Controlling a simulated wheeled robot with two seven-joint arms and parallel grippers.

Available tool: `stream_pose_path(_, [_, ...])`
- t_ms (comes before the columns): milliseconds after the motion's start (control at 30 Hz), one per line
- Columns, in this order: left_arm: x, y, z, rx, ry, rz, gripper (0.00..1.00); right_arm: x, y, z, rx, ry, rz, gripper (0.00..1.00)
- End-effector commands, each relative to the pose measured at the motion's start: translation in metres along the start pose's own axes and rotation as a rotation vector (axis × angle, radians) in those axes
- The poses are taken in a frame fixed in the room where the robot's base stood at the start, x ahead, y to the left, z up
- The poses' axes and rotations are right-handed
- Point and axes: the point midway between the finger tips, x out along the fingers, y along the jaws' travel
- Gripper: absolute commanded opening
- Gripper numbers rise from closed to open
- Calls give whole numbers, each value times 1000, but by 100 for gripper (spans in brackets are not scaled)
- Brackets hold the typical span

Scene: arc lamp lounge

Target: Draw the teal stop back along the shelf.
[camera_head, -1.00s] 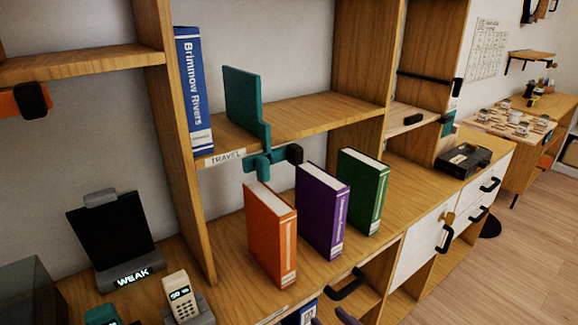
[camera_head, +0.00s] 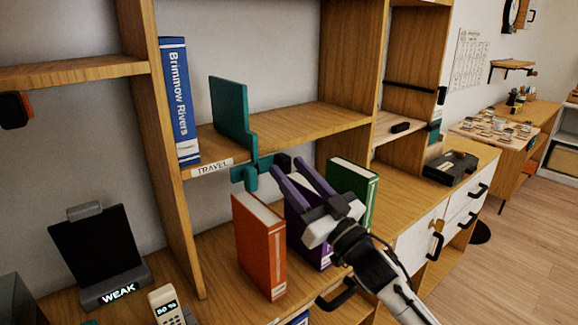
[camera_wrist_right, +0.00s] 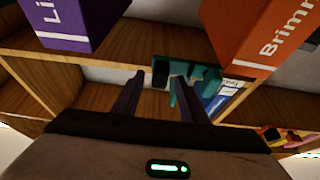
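The teal stop (camera_head: 231,112) stands upright on the shelf (camera_head: 300,126) to the right of the blue Brimmow Rivers book (camera_head: 178,100). Its teal clamp (camera_head: 252,173) hangs over the shelf's front edge, with a black knob (camera_head: 283,161) at its right. My right gripper (camera_head: 288,164) is at the knob's near side, fingers apart and pointing up at it. In the right wrist view the knob (camera_wrist_right: 161,73) and teal clamp (camera_wrist_right: 197,72) show just beyond the open fingertips. I cannot tell whether they touch. My left gripper is out of view.
Below the shelf stand an orange book (camera_head: 259,248), a purple book (camera_head: 297,218) partly behind my right gripper, and a green book (camera_head: 352,186). The shelf right of the stop is clear. A dark stand (camera_head: 104,250) reads WEAK.

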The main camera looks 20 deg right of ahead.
Motion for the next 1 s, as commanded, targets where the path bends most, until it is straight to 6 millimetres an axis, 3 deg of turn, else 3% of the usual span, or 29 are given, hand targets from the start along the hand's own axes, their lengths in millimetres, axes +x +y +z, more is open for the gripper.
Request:
stream_pose_path(133, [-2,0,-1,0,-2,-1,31,13,0,-1,1,1,0,39])
stream_pose_path(433, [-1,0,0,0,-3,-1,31,15,0,1,0,-1,0,39])
stream_pose_path(467, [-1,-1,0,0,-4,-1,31,15,0,1,0,-1,0,37])
stream_pose_path(700, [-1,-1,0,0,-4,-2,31,14,0,0,0,-1,0,0])
stream_pose_path(1000, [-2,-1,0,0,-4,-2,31,15,8,0,-2,-1,1,0])
